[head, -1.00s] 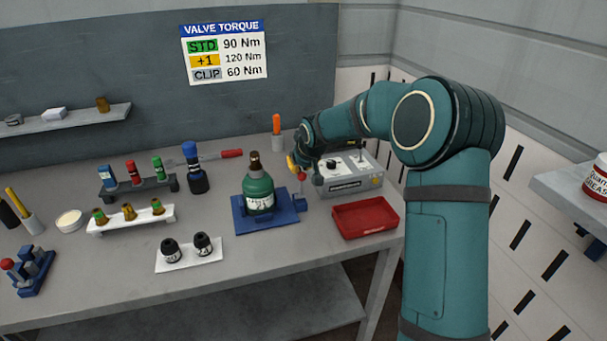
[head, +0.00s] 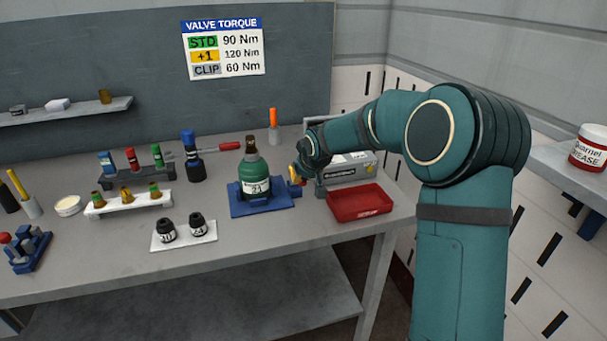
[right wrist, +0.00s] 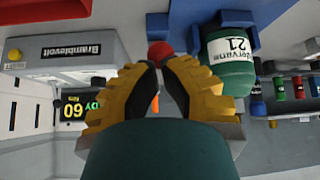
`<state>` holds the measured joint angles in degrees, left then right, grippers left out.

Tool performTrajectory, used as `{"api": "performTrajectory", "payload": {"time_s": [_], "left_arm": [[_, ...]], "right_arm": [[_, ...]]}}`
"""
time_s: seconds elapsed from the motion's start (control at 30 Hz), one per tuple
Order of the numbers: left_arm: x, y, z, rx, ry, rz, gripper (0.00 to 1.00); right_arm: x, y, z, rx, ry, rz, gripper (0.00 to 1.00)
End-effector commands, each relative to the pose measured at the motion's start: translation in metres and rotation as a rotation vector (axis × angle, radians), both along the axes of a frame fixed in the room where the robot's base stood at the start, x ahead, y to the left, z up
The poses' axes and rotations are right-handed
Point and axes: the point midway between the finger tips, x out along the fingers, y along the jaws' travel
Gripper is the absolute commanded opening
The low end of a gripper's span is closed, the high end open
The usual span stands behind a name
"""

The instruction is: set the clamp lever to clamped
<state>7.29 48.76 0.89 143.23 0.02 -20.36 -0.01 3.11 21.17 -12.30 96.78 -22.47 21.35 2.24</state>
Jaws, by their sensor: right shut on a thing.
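The green bottle (head: 253,170) labelled 21 stands upright in the blue clamp fixture (head: 244,210) on the bench; it also shows in the right wrist view (right wrist: 229,65). My right gripper (head: 296,175) is at the right side of the fixture, beside the bottle. In the right wrist view its yellow fingers (right wrist: 158,68) are closed around the clamp lever, whose red knob (right wrist: 160,50) shows between the fingertips. The rest of the lever is mostly hidden by the gripper. My left gripper is not in view.
A grey device (head: 350,172) stands behind my right gripper, with a red tray (head: 360,204) in front of it. Two dark caps on a white plate (head: 186,236) lie front left of the fixture. A small blue stand (head: 28,255) with a red knob is far left.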

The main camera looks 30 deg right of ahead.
Motion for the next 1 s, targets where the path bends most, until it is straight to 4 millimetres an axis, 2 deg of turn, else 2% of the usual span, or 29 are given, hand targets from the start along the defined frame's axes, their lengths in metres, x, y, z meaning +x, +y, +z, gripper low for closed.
{"api": "performTrajectory", "payload": {"time_s": [0.73, 0.87, 1.0], "left_arm": [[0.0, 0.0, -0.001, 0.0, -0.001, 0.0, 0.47], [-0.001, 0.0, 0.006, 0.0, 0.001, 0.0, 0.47], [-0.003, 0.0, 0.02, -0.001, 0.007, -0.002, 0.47]], "right_arm": [[0.002, -0.001, -0.003, -0.001, 0.0, -0.001, 0.0], [0.003, -0.001, 0.006, -0.001, -0.001, 0.0, 0.0], [0.006, 0.0, 0.025, -0.001, -0.001, 0.0, 0.0]]}}
